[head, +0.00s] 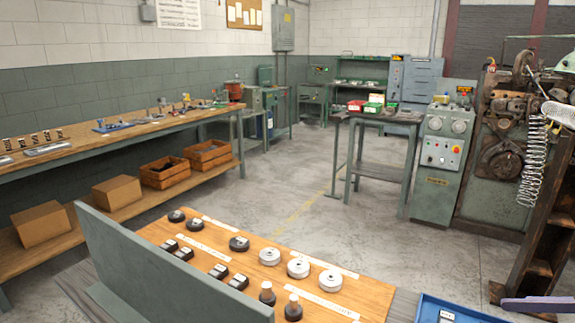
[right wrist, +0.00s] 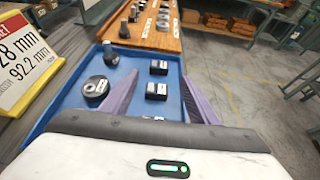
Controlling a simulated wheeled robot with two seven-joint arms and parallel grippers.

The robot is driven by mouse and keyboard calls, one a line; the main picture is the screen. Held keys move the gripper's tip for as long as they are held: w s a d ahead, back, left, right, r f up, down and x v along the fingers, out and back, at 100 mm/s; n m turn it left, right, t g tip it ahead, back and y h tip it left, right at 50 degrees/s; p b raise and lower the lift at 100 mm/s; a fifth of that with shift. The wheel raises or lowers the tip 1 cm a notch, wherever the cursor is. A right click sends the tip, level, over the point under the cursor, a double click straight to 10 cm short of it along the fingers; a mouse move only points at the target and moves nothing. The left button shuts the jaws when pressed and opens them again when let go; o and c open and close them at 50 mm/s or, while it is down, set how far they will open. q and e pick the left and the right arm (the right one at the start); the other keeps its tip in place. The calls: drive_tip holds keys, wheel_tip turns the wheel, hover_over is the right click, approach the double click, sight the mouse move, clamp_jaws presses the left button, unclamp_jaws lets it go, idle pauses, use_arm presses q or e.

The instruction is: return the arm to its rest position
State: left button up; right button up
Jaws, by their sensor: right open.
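My right gripper (right wrist: 160,80) is open, its two purple fingers spread above the blue tray (right wrist: 70,112) in the right wrist view. Two dark blocks, a nearer one (right wrist: 157,91) and a farther one (right wrist: 158,67), show in the gap between the fingers, lying on the tray and not visibly held. A black disc (right wrist: 96,87) and a dark knobbed piece (right wrist: 110,56) lie left of the fingers. In the head view a purple finger (head: 540,304) shows at the lower right edge, right of the blue tray (head: 425,310). My left gripper is out of view.
A wooden board (head: 225,252) with dark blocks, discs and labels adjoins the tray, with a grey upright panel (head: 150,265) at its left. A card with printed sizes (right wrist: 25,60) stands left of the tray. A dark wooden rack (head: 530,255) stands at right.

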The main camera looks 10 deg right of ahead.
sight(449, 320)
drive_tip(key=x, duration=0.2)
drive_tip(key=b+x, duration=0.1)
drive_tip(key=x, duration=0.1)
drive_tip(key=b+x, duration=0.1)
drive_tip(key=x, duration=0.2)
drive_tip(key=shift+s+f, duration=0.1)
drive_tip(key=shift+f, duration=0.25)
drive_tip(key=b+x, duration=0.4)
drive_tip(key=x, duration=0.1)
drive_tip(key=shift+b, duration=0.3)
drive_tip(key=shift+d+r+p, duration=0.1)
drive_tip(key=shift+r+p, duration=0.6)
drive_tip(key=shift+r, duration=0.15)
drive_tip(key=shift+r+p, duration=0.3)
drive_tip(key=shift+r, duration=0.4)
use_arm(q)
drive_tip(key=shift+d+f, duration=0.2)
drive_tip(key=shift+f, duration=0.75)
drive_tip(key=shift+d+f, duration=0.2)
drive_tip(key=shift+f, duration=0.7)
